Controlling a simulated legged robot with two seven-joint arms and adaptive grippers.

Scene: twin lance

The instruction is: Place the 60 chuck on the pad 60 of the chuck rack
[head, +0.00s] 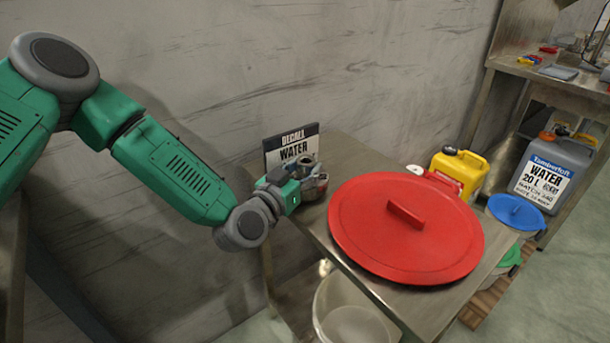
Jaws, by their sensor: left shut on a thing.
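My left gripper (311,183) is at the end of the green arm, low over the left end of a steel table (345,152), in front of a sign reading "RECALL WATER" (292,148). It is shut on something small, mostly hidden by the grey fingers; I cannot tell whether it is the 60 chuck. I cannot make out the chuck rack or its pad 60. My right gripper is not in view.
A large red round lid (370,225) covers much of the table, just right of my left gripper. A yellow jug (462,170) stands behind it. A grey water canister (550,172) and blue-lidded bucket (516,212) are at right. A whitish bin (350,315) is below.

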